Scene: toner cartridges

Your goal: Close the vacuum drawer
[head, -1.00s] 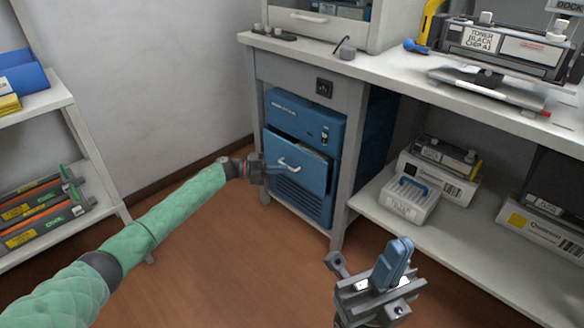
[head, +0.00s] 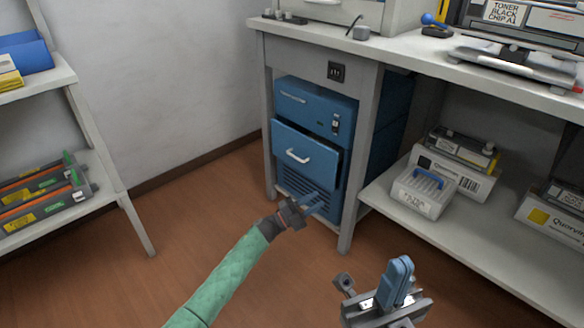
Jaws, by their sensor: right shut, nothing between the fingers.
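The vacuum drawer (head: 315,166) is the blue front with a pale handle (head: 298,157) in the blue vacuum unit (head: 310,103) under the bench. Its front stands slightly proud of the unit, with a dark gap along the top and right edge, so it looks ajar. My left gripper (head: 316,204) is low in front of the vented panel (head: 296,187), below the drawer handle and apart from it. Its fingers are small and overlap the vents, so their opening is unclear. My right gripper (head: 399,278) is shut and empty at the bottom, its blue fingers pointing up.
A shelf under the bench (head: 460,222) to the right holds a white tray (head: 423,194) and boxed cartridges. The bench leg (head: 358,170) stands right beside the unit. A shelf rack (head: 97,155) with cartridges is at the left. The floor between is clear.

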